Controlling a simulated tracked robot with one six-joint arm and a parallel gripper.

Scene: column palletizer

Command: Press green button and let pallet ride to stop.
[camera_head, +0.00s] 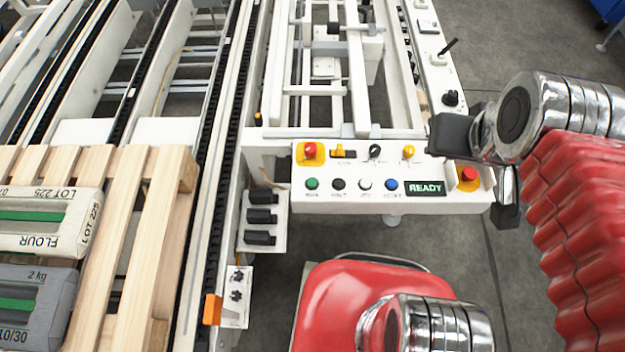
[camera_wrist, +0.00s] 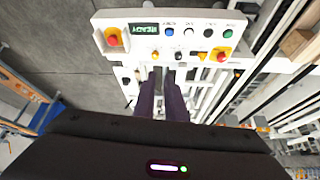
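The green button (camera_head: 312,184) is at the left end of the lower row on the white control panel (camera_head: 340,205). It also shows in the wrist view (camera_wrist: 228,33), near the panel's right end. The panel's display (camera_head: 425,188) reads READY. The wooden pallet (camera_head: 150,230) rests on the conveyor at the left, carrying flour and grey bags. In the wrist view my gripper (camera_wrist: 162,78) points toward the panel, with two dark fingers a narrow gap apart and nothing between them. The fingers are apart from the green button.
Red knobs on yellow plates sit at the panel's upper left (camera_head: 310,151) and right end (camera_head: 468,177). Black, white and blue buttons share the green button's row. White conveyor rails (camera_head: 215,170) run beside the pallet. Grey floor shows at the right.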

